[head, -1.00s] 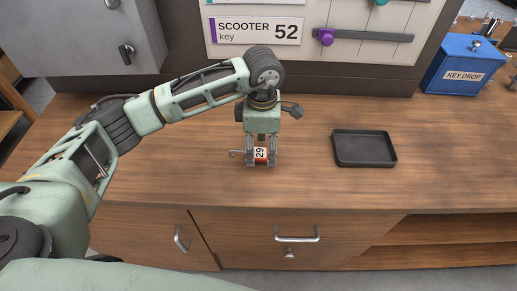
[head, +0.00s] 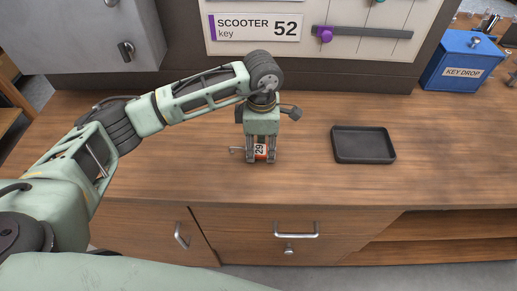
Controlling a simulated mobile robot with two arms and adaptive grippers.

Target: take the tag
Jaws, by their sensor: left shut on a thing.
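A red tag (head: 261,151) with a white label reading 29 is between the fingers of my left gripper (head: 260,157), low over the wooden counter. A small metal key or ring (head: 237,150) sticks out to the left of the tag. My left gripper points down and is shut on the tag. I cannot tell whether the tag still touches the counter. My right gripper is not in view.
A black empty tray (head: 363,145) lies on the counter (head: 310,185) to the right. A blue key drop box (head: 458,64) stands at the back right. A board (head: 365,20) with a "SCOOTER key 52" sign (head: 257,27) and sliders is behind. The counter between gripper and tray is clear.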

